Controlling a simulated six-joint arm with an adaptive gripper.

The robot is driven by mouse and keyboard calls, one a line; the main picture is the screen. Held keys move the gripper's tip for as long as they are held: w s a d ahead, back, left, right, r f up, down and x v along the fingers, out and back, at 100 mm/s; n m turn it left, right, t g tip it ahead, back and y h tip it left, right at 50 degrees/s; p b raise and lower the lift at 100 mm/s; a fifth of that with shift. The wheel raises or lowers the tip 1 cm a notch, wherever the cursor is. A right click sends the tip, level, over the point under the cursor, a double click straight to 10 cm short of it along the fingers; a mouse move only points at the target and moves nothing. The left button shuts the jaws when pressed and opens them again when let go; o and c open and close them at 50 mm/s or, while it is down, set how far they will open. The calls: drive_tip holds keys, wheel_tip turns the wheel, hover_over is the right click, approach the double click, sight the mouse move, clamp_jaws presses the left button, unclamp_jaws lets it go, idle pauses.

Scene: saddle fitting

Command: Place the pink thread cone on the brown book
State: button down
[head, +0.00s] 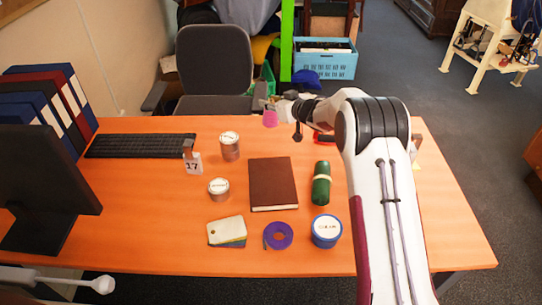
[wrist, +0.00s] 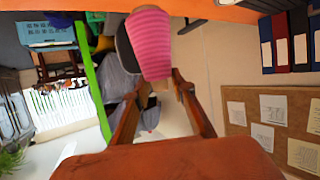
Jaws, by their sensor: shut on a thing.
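The pink thread cone (head: 270,119) hangs from my gripper (head: 269,104) near the table's far edge in the head view. In the wrist view the ribbed pink cone (wrist: 152,44) fills the upper middle, and my gripper (wrist: 161,83) is shut on its narrow end. The brown book (head: 273,184) lies flat and bare in the middle of the orange table. The cone is apart from the book, beyond its far edge in the picture.
Around the book are two tins (head: 230,146) (head: 219,189), a green roll (head: 321,184), a blue tub (head: 326,231), purple tape (head: 278,236) and stacked cards (head: 227,231). A keyboard (head: 140,146) and monitor (head: 45,185) are left. An office chair (head: 214,62) stands behind the table.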

sight(275, 116)
drive_tip(key=r, duration=0.1)
drive_tip(key=s+d+r, duration=0.1)
drive_tip(key=shift+s+d+r, duration=0.3)
drive_tip(key=shift+r, duration=0.1)
drive_tip(key=s+a+n+g+y, duration=0.1)
drive_tip(key=s+n+y, duration=0.1)
drive_tip(key=s, duration=1.4)
drive_tip(key=shift+s+f+g, duration=0.35)
drive_tip(key=shift+f+g, duration=0.05)
drive_tip(key=shift+a, duration=0.1)
wheel_tip(275, 116, down, 6)
drive_tip(key=shift+f, duration=0.15)
drive_tip(key=shift+f, duration=1.85)
drive_tip(key=shift+f, duration=0.15)
